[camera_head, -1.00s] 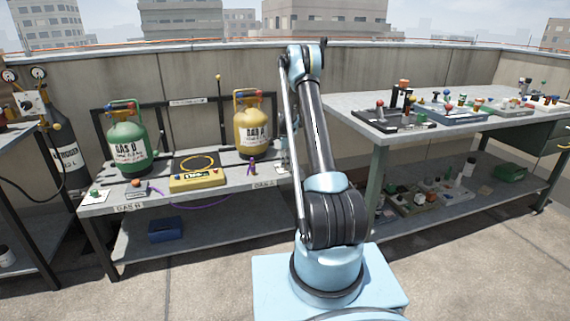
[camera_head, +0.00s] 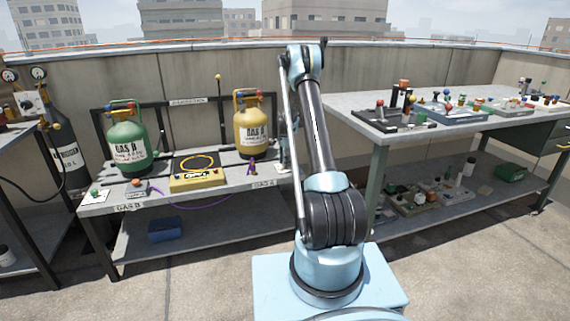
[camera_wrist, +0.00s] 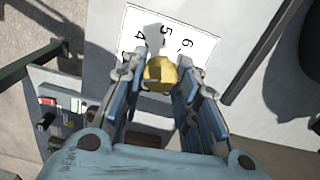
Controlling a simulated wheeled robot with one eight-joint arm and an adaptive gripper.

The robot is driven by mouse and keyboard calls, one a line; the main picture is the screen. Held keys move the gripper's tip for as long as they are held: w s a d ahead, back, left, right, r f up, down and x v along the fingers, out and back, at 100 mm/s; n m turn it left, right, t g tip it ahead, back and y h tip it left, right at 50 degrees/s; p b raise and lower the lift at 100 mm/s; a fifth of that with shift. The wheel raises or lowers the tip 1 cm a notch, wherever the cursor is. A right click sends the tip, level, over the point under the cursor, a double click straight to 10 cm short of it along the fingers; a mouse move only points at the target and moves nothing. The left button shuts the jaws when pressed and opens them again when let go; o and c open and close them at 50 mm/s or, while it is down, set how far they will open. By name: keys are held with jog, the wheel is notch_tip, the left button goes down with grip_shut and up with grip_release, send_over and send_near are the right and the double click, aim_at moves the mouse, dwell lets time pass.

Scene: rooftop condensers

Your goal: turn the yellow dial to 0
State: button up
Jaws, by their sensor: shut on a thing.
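The yellow dial (camera_wrist: 160,73) shows in the wrist view, between my gripper's two fingers. My gripper (camera_wrist: 157,80) is shut on it, with a finger on each side. A white plate (camera_wrist: 200,45) with printed numbers lies around the dial; a 5 and a 6 show above it and a 4 to its upper left. The fingers cover part of the scale, and I see no 0. A grey pointer shape (camera_wrist: 154,38) reaches up from the dial near the 5. In the head view my arm hides the dial.
A bench (camera_head: 95,208) holds a green cylinder (camera_head: 128,145), a yellow cylinder (camera_head: 251,130) and a yellow box (camera_head: 197,180). A table (camera_head: 345,101) at right carries several small parts. Open floor lies in front of the benches.

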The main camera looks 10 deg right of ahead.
jog(key=n, duration=0.4)
jog(key=shift+w+n, duration=0.1)
jog(key=shift+n, duration=0.2)
jog(key=n, duration=0.5)
jog(key=shift+d, duration=0.1)
jog(key=n, duration=0.5)
jog(key=shift+n, duration=0.4)
jog(key=n, duration=0.4)
jog(key=shift+n, duration=0.3)
jog(key=o, duration=1.1)
jog(key=shift+c, duration=0.2)
